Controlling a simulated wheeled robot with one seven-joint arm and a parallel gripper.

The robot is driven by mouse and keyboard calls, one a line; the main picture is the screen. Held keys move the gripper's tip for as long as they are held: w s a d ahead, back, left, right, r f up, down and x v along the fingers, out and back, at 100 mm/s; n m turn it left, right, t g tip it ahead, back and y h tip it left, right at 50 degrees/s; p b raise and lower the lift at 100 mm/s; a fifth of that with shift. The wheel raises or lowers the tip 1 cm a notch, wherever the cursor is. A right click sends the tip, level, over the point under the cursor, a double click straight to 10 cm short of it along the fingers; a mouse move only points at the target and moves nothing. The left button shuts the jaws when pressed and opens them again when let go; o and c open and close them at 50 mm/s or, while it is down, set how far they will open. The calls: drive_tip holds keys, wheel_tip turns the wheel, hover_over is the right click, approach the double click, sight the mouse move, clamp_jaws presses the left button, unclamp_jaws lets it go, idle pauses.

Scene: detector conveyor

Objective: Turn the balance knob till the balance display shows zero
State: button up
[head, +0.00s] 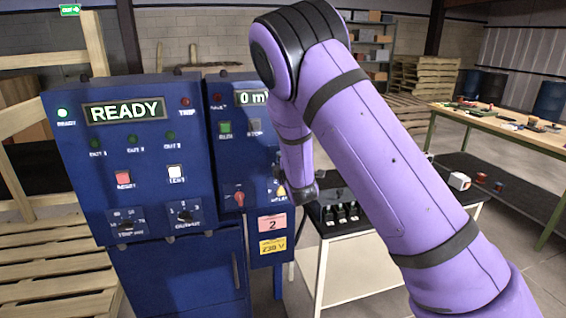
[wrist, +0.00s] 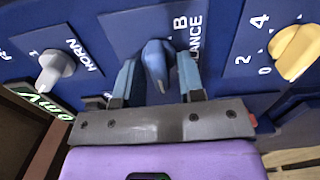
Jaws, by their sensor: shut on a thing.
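The balance knob (wrist: 155,62) is a blue pointer knob on a blue panel in the wrist view, with partly covered "BALANCE" lettering beside it. My gripper (wrist: 159,75) has one blue finger on each side of the knob and is shut on it. A green-lit display (wrist: 40,98) at the left edge of the wrist view ends in "mV", with what looks like a 0 before it. It is tilted and partly cut off, so I cannot read its whole value surely. In the head view my purple arm hides the gripper and the knob.
A grey horn knob (wrist: 55,70) and a yellow knob (wrist: 294,52) flank the balance knob. In the head view, a blue cabinet (head: 80,170) with a READY display stands left, and a white-legged table (head: 345,242) stands below the arm. A workbench (head: 497,128) is at right.

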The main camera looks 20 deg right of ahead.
drive_tip(key=shift+f+n, duration=0.1)
drive_tip(key=shift+n, duration=0.5)
drive_tip(key=o, duration=0.6)
drive_tip(key=shift+c, duration=0.2)
drive_tip(key=s, duration=1)
drive_tip(key=shift+s, duration=0.4)
